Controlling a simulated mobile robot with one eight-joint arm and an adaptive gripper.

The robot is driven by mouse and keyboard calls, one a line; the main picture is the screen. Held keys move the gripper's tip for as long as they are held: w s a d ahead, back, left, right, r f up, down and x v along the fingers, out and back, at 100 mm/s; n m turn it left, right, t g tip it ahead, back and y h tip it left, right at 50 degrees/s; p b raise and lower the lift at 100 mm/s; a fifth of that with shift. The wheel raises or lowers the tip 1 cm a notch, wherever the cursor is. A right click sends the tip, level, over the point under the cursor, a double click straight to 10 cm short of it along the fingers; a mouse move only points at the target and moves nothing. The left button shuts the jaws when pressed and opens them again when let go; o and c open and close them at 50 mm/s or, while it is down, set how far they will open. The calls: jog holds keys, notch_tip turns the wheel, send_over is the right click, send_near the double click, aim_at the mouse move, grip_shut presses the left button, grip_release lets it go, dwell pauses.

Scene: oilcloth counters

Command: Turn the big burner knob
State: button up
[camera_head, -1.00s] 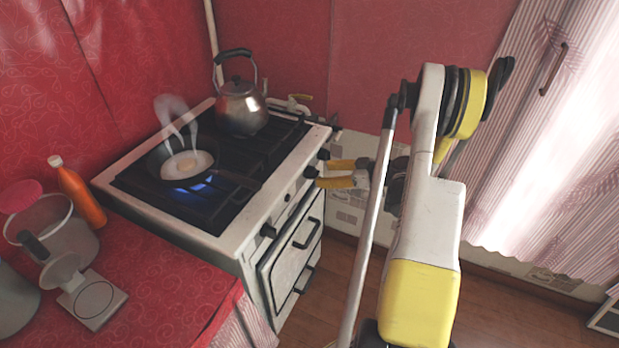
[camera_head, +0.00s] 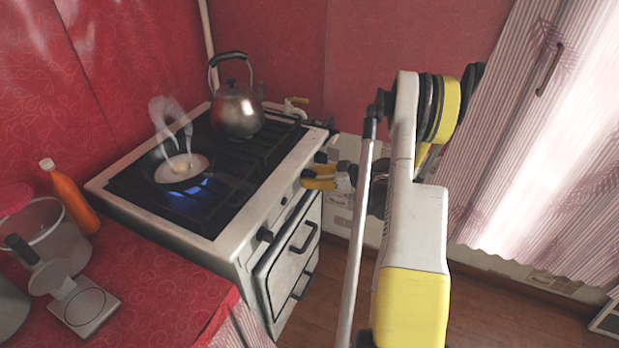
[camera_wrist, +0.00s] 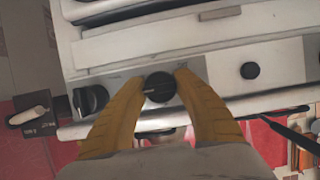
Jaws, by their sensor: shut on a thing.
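The white stove (camera_head: 268,205) has black knobs along its front panel. In the wrist view, a round black burner knob (camera_wrist: 159,87) with a raised grip bar lies between the yellow fingertips of my gripper (camera_wrist: 160,75). My gripper is shut on this knob, one finger on each side. In the head view my gripper (camera_head: 308,178) meets the front panel near its far end. The held knob is mostly hidden there by the fingers. Another black knob (camera_wrist: 90,99) is left of the fingers in the wrist view, and a small black button-like knob (camera_wrist: 250,70) is to the right.
A steaming frying pan (camera_head: 176,168) with an egg stands over a blue flame. A metal kettle (camera_head: 238,108) stands on a back burner. The oven door (camera_head: 290,245) with its handle is below the panel. The red counter (camera_head: 170,290) holds an orange bottle (camera_head: 75,195).

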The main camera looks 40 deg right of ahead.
dwell(0.3)
jog(key=m+y, duration=0.2)
jog(key=m, duration=0.1)
jog(key=shift+g, duration=0.4)
jog(key=shift+a+m+y, duration=0.1)
jog(key=shift+m+y, duration=0.9)
jog(key=shift+m, duration=0.5)
jog(key=o, duration=1.2)
jog(key=shift+w, duration=0.1)
